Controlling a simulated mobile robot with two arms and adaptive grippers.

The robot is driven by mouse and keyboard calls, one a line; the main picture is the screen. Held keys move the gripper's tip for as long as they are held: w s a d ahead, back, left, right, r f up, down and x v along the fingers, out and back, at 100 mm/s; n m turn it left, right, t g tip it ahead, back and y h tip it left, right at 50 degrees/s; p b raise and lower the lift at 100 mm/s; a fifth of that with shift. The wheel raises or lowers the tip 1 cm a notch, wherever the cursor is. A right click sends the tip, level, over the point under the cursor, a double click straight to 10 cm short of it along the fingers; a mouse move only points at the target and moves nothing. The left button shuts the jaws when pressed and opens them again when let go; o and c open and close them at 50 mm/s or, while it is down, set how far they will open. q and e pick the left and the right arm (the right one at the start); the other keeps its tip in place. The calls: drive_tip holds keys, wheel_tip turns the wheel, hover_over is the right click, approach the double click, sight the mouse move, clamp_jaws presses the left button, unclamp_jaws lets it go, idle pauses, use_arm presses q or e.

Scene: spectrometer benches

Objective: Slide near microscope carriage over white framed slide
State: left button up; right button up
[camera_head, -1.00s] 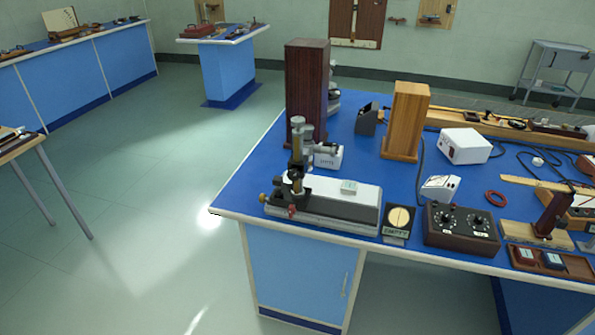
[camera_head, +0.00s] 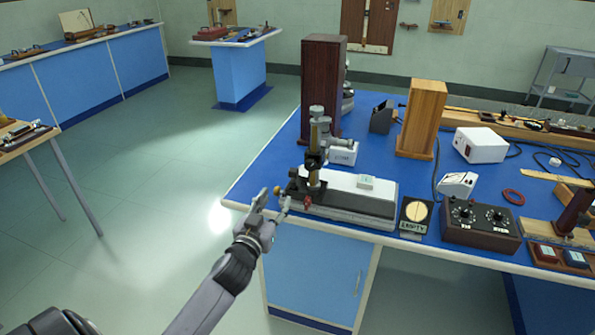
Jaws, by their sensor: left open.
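The near microscope carriage (camera_head: 314,160) is a dark slide with an upright brass and grey tube. It sits at the left end of a long bed with a white top (camera_head: 335,184), near the bench's front left corner. A small pale framed slide (camera_head: 366,182) lies on the white top, to the right of the carriage and apart from it. My left gripper (camera_head: 272,199) is open and empty, just left of the carriage's base and its red knob (camera_head: 307,202). I cannot tell whether a finger touches the carriage. My right gripper is out of view.
A round-faced stand marked EMPTY (camera_head: 416,214) and a dark two-dial box (camera_head: 480,223) stand right of the bed. A tall dark wooden box (camera_head: 321,88) and a lighter one (camera_head: 421,118) stand behind. Floor left of the bench is clear.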

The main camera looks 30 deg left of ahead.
sight(292, 173)
use_arm(q)
drive_tip(key=x, duration=1.5)
drive_tip(key=shift+w+p, duration=0.15)
drive_tip(key=shift+p, duration=0.15)
drive_tip(key=shift+c, duration=0.3)
clamp_jaws()
drive_tip(key=shift+d, duration=0.1)
